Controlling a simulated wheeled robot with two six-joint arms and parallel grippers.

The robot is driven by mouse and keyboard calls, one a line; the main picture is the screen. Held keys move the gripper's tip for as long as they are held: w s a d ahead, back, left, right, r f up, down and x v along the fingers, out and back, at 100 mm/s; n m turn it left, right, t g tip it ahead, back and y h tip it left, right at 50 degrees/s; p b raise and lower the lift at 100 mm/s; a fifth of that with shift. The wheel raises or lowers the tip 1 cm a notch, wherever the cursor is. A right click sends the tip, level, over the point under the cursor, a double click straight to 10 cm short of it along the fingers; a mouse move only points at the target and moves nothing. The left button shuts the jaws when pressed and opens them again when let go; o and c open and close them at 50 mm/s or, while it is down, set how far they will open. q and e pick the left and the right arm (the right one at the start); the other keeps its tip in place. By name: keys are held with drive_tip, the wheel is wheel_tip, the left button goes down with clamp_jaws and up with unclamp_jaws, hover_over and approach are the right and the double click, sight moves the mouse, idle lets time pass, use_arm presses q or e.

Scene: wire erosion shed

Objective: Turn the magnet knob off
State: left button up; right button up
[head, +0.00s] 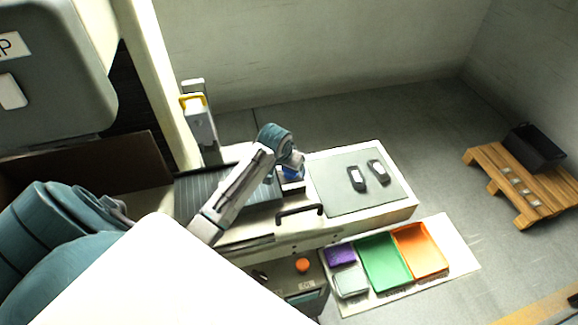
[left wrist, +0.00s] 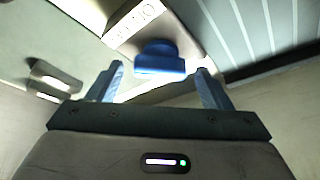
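The blue magnet knob (left wrist: 159,60) shows in the left wrist view, on a block beside a pale label plate (left wrist: 135,20) with small marks too blurred to read. My left gripper (left wrist: 158,88) is open, with one finger on each side of the knob's near end. The knob lies slightly beyond the fingertips, and I see no clear contact. In the head view my left gripper (head: 292,170) hangs over the bench beside the striped plate (head: 190,196), and blue shows under it. The arm mostly hides the knob there. My right gripper is in neither view.
A grey mat (head: 340,200) with two dark handheld items lies right of the gripper. A black handle (head: 299,209) stands at the bench front. Purple, green (head: 385,262) and orange trays sit below right. A pallet with a black bin (head: 534,148) stands far right.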

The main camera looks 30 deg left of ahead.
use_arm(q)
drive_tip(key=b+v, duration=0.3)
drive_tip(key=v, duration=0.7)
drive_tip(key=shift+r, duration=0.4)
drive_tip(key=shift+s+f, duration=0.1)
drive_tip(key=shift+s, duration=0.05)
